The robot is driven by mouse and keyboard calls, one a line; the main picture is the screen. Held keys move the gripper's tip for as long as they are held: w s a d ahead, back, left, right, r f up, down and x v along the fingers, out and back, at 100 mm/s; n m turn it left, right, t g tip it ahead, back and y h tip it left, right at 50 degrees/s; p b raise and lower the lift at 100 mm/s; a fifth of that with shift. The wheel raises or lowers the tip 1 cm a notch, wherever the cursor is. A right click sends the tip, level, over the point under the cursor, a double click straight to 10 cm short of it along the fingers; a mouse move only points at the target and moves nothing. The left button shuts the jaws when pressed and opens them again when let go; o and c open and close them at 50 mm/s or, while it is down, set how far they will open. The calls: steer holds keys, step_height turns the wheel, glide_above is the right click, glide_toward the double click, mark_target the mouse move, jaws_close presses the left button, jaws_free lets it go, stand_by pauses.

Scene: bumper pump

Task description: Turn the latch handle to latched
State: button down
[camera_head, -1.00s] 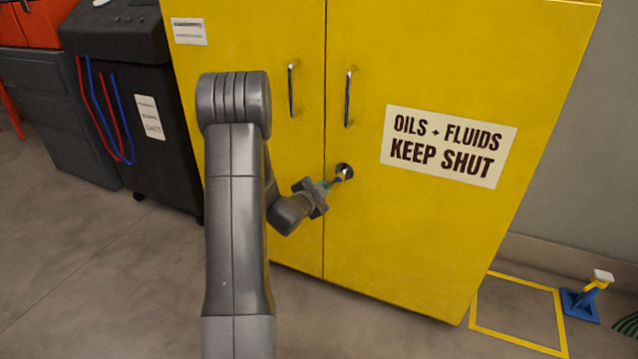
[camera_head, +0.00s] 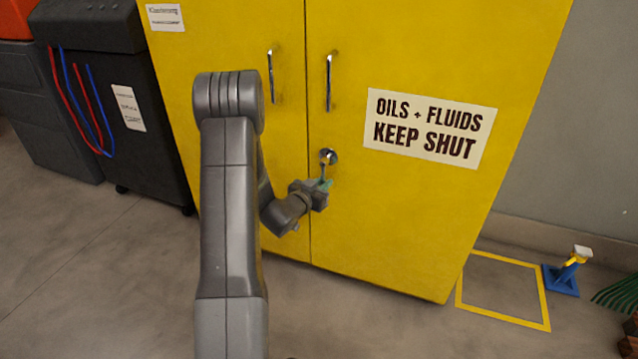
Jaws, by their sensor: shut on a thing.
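The latch (camera_head: 328,156) is a round metal fitting on the right door of the yellow cabinet (camera_head: 400,220), close to the seam between the doors. Its short handle (camera_head: 323,171) points down from the round fitting, nearly vertical. My gripper (camera_head: 322,184) is just below the fitting, with its greenish fingertips shut on the lower end of the handle. The fingertips partly hide that end. Both cabinet doors look shut.
Two vertical pull handles, left (camera_head: 270,77) and right (camera_head: 329,83), are above the latch. A black wheeled cart (camera_head: 110,110) with red and blue hoses stands to the left. A blue stand (camera_head: 563,278) is beside a yellow floor outline (camera_head: 500,318) at right.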

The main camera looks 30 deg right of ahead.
steer(key=shift+s+d+f+n, duration=0.1)
steer(key=shift+s+n, duration=0.05)
steer(key=shift+n, duration=0.15)
steer(key=c, duration=1.4)
jaws_free()
steer(key=shift+c, duration=0.2)
steer(key=p+v, duration=0.2)
steer(key=v, duration=1.1)
steer(key=shift+s+a, duration=0.25)
steer(key=shift+a, duration=0.1)
steer(key=shift+d, duration=0.1)
steer(key=b+x, duration=0.2)
steer(key=x, duration=1.1)
steer(key=shift+w+d, duration=0.25)
steer(key=shift+w, duration=0.05)
